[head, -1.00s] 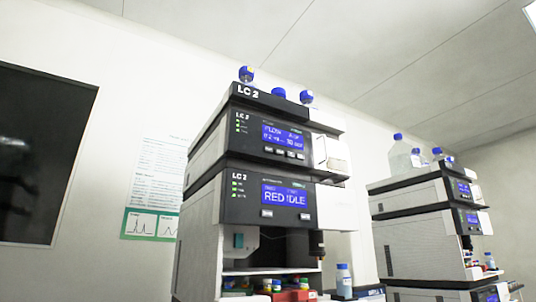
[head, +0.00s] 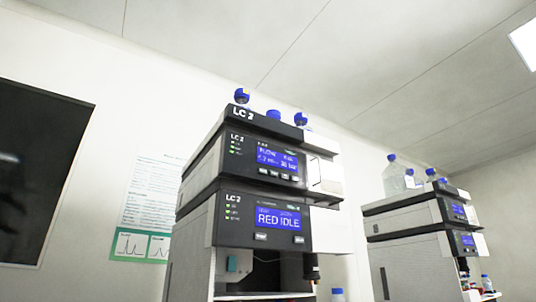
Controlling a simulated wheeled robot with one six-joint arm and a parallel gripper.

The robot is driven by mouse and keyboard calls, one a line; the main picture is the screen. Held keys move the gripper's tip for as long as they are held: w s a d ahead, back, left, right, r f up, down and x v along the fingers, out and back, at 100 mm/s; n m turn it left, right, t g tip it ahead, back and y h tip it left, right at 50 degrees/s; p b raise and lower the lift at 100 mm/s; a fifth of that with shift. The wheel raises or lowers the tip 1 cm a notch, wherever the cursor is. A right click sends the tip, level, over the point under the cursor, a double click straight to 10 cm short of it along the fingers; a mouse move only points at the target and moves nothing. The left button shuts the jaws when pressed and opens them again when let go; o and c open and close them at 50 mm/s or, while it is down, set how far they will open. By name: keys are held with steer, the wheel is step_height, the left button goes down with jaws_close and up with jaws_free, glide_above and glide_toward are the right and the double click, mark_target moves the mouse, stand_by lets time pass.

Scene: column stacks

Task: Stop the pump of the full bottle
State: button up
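The near column stack, marked LC 2 (head: 243,112), stands in the middle of the head view. Its upper module is the pump (head: 279,164), with a lit blue screen of small flow and pressure text and a row of small buttons below it. Several blue-capped bottles (head: 301,119) stand on top; only their caps and upper edges show, so their fill levels are hidden. The second stack (head: 403,215) at right carries a clear, large blue-capped bottle (head: 393,175) and smaller ones; its liquid level is hard to tell. My gripper is not in view.
The module below the pump shows RED IDLE (head: 277,219) with two buttons under it. A blue-capped bottle (head: 337,295) shows at the lower edge. A poster (head: 146,210) and dark board (head: 40,165) hang on the wall. A gap separates the stacks.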

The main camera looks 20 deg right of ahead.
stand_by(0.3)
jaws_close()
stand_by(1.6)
